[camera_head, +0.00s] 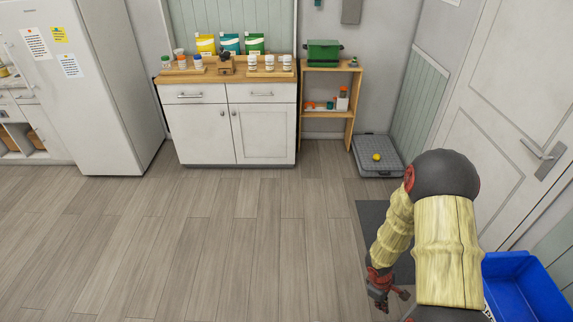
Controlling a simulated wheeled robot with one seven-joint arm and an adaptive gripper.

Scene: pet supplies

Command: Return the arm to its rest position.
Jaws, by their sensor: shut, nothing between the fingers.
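My arm is bent at the lower right of the head view, with its forearm hanging down. My gripper (384,301) is at the lower end, low over the floor by a dark grey mat (371,213). Its fingers look shut, with nothing seen between them. My arm hides part of the mat and part of the blue bin beside it.
A blue bin (536,278) stands at the lower right, close to my arm. A white cabinet (237,128), a wooden shelf (326,115) and a fridge (88,82) line the back. The floor (200,240) at centre and left is clear.

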